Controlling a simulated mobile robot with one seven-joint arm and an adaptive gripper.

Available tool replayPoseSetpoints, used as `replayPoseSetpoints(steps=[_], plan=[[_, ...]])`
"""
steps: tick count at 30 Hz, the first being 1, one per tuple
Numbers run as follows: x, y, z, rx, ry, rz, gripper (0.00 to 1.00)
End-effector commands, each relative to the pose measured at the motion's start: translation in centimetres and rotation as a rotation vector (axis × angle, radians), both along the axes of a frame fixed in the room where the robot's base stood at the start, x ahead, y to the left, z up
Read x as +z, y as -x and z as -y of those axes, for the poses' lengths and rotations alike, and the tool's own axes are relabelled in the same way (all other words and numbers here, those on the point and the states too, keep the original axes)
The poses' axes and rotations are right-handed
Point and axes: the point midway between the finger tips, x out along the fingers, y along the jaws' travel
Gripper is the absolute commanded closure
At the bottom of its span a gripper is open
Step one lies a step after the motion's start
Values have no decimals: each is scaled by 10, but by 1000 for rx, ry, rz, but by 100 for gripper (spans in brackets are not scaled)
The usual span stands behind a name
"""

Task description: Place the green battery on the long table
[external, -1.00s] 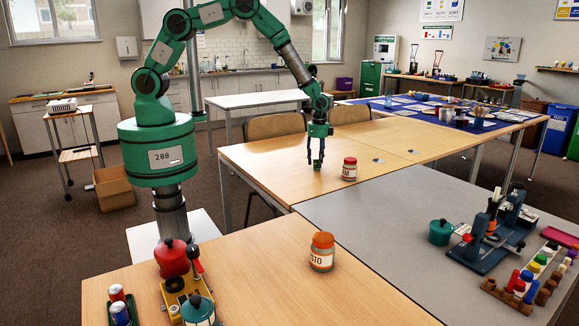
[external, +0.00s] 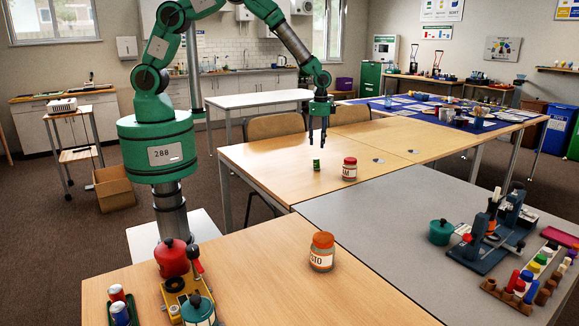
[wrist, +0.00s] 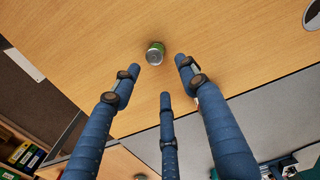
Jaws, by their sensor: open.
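The green battery (external: 316,165) stands upright on the light wooden table (external: 262,160), left of a red-lidded jar. It also shows in the wrist view (wrist: 155,54), seen from above with its pale end up, just beyond the fingertips. My gripper (external: 318,140) is open and empty above the battery, with a clear gap between them. In the wrist view its three blue fingers (wrist: 163,75) are spread and touch nothing.
The red-lidded jar (external: 349,169) stands close to the right of the battery. An orange-lidded jar (external: 322,252) is on the nearer wooden table. A grey table (external: 400,215) at right holds a green pot (external: 440,232) and a blue device (external: 487,240). Wood left of the battery is clear.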

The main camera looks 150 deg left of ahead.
Motion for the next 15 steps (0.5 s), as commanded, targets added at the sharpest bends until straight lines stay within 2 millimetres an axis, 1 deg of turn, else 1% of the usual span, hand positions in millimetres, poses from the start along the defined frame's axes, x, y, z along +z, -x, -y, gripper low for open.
replayPoseSetpoints(steps=[1, 6, 10, 15], plan=[[9, 0, -1, 0, -2, 1, 56], [28, 0, 0, 0, 0, 0, 56], [35, 0, 0, 0, 0, 0, 56], [37, 0, 0, 0, 0, 0, 56]])
